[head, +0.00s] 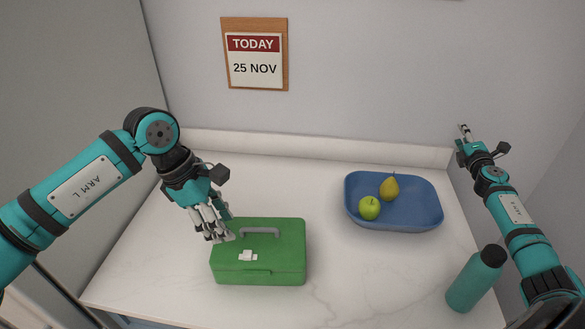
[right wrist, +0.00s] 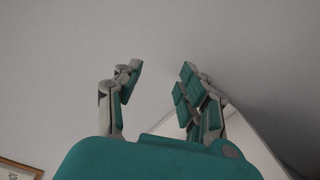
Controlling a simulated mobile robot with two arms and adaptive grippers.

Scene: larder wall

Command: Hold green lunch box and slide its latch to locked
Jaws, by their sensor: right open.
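The green lunch box (head: 285,255) stands closed on the white counter, left of centre in the head view. It has a grey handle (head: 260,231) on its lid and a small white latch (head: 247,256) on the lid. My left gripper (head: 220,236) is at the box's back left corner, pointing down, with its fingers close to or touching the lid edge. Whether its jaws are open or shut on the box is unclear. My right gripper (head: 464,134) is raised at the far right, away from the box. In the right wrist view its fingers (right wrist: 158,92) are apart and empty.
A blue tray (head: 420,217) with a green apple (head: 369,208) and a yellow pear (head: 389,189) stands at the back right. A teal bottle (head: 474,280) stands at the front right. A calendar (head: 254,58) hangs on the wall. The counter between box and bottle is clear.

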